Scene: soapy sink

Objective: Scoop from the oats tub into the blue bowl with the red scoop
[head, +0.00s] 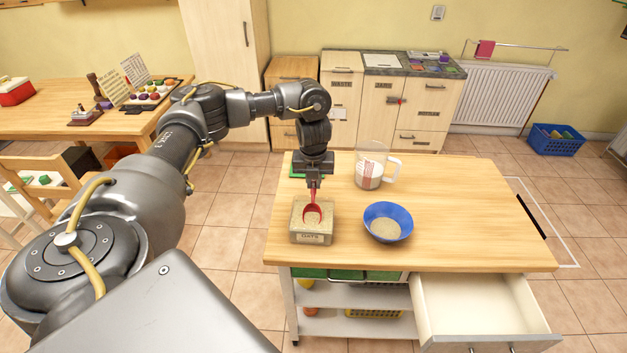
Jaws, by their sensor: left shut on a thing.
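My left gripper (314,183) is shut on the handle of the red scoop (313,213) and points down over the oats tub (311,238). The scoop's bowl is at the tub's open top, against the pale oats; how deep it sits I cannot tell. The tub is a square, labelled container near the table's front left. The blue bowl (376,210) stands just right of the tub, apart from it, with a pale tan fill in its bottom. My right gripper is not in view.
A clear measuring jug (371,168) with some pale content stands behind the bowl. A green item (297,172) lies partly hidden behind my gripper. The wooden table (470,220) is clear on the right. An open drawer (480,305) juts out below its front edge.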

